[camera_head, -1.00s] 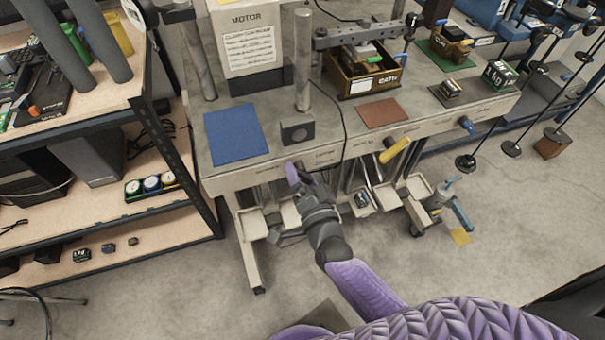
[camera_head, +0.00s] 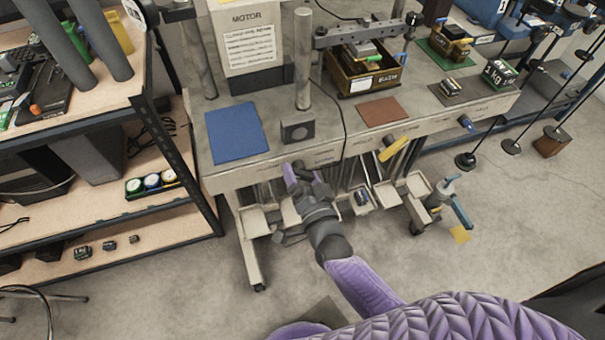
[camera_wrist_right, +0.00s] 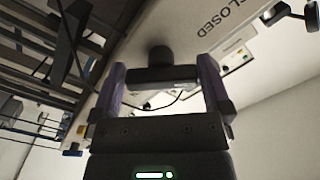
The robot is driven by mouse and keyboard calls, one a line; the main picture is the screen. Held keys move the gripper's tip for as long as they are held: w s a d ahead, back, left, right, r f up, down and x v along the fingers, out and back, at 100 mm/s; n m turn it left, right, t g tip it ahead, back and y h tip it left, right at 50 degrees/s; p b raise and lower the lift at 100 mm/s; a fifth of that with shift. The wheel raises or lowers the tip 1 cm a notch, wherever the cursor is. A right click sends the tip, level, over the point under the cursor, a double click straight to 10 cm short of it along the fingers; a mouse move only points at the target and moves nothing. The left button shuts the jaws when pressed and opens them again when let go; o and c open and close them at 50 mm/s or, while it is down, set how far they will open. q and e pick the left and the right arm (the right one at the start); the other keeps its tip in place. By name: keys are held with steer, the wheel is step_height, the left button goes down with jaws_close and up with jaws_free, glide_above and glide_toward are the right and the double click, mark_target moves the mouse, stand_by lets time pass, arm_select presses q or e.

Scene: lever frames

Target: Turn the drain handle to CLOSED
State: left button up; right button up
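My right gripper (camera_head: 304,178) is at the front edge of the bench, below the black block, with its two purple fingers apart. In the right wrist view, my right gripper (camera_wrist_right: 163,80) has one finger on each side of a dark handle bar (camera_wrist_right: 162,75), which sits on a round dark hub against the pale bench front. The fingers look close to the bar's ends; I cannot tell if they touch. The word CLOSED is on a pale label (camera_wrist_right: 228,25) to the right of the hub. In the head view the gripper hides this handle. My left gripper is not in view.
A yellow handle (camera_head: 393,148) and a blue handle (camera_head: 467,124) stick out of the bench front further right. Small pale trays (camera_head: 388,193) hang below the bench edge. A shelf rack (camera_head: 160,205) stands at the left.

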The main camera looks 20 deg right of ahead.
steer(key=s+p, duration=0.1)
steer(key=s, duration=0.9)
steer(key=shift+d+p, duration=0.2)
steer(key=shift+p, duration=0.15)
